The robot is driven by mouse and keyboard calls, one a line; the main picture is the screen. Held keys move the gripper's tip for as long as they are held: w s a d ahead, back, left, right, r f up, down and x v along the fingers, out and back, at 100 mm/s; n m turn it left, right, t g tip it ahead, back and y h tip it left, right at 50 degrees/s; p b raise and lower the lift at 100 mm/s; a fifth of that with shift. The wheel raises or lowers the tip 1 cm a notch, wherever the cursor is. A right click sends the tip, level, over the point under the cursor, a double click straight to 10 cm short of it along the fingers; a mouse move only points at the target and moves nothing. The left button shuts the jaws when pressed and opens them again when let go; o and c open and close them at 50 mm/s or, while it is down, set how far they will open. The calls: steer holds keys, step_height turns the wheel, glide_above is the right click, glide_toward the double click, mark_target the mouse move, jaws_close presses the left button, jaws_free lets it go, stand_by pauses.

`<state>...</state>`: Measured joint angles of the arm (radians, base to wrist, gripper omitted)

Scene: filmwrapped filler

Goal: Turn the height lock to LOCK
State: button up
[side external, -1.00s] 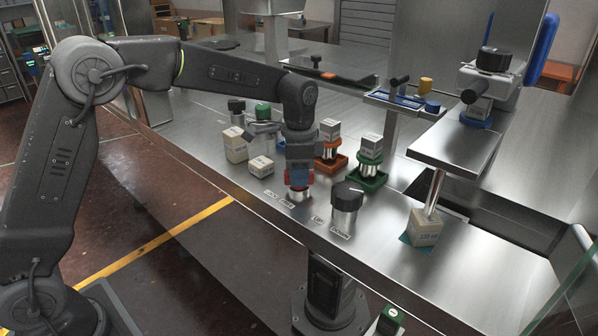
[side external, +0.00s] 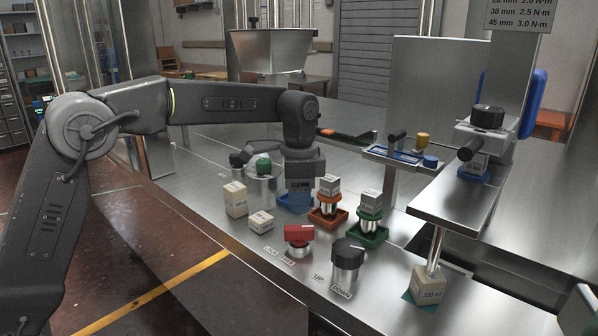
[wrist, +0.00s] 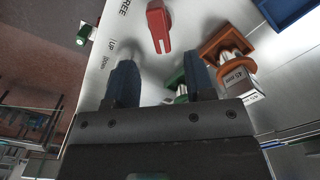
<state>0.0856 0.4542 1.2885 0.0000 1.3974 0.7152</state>
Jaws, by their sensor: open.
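The red knob (side external: 299,236) stands on the metal bench beside the LOCK (side external: 270,250) and FREE (side external: 288,260) labels. I take it as the height lock. Its red bar handle lies roughly crosswise in the side view; which label it points to I cannot tell.
A black knob (side external: 347,258) with UP and DOWN labels stands right of the red knob. Orange (side external: 328,217) and green (side external: 369,235) fixtures holding blocks stand behind. Pale blocks (side external: 236,199) sit at left. A post on a block (side external: 427,287) is at right.

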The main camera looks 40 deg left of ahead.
mark_target(299, 227)
step_height(299, 227, up, 6)
stand_by(0.6)
steer(key=s+a+r+n+t, duration=0.2)
steer(key=s+r+n, duration=0.1)
steer(key=s, duration=0.5)
steer(key=s+a+f+n+t, duration=0.1)
steer(key=s+f+n, duration=0.2)
steer(key=s, duration=0.6)
steer(key=s+a+f+n+t, duration=0.1)
steer(key=s+f+n+t, duration=0.1)
steer(key=s+f, duration=0.4)
steer(key=s+n, duration=0.1)
steer(key=s, duration=0.3)
steer(key=shift+s+f+t, duration=0.15)
steer(key=shift+s+t, duration=0.15)
